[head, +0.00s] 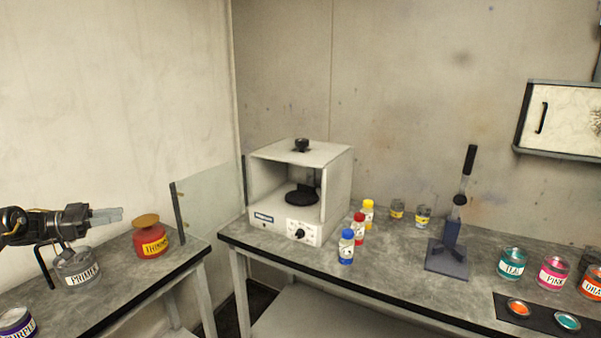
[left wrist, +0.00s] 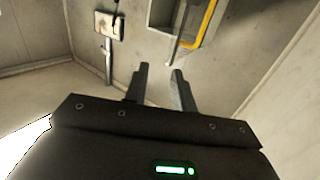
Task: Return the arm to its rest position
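My left gripper (head: 118,215) reaches in from the left in the head view, above the left bench and above the primer can (head: 77,268). Its fingers point right. In the left wrist view the left gripper (left wrist: 160,72) has its two fingers apart with nothing between them. My right gripper is in neither view.
A red thinner can (head: 150,240) stands right of the primer can, and a purple can (head: 17,323) at the lower left. A clear panel (head: 210,198) stands between the benches. The right bench (head: 385,275) holds a white booth (head: 322,212), several bottles, a lever press (head: 452,232) and paint cans.

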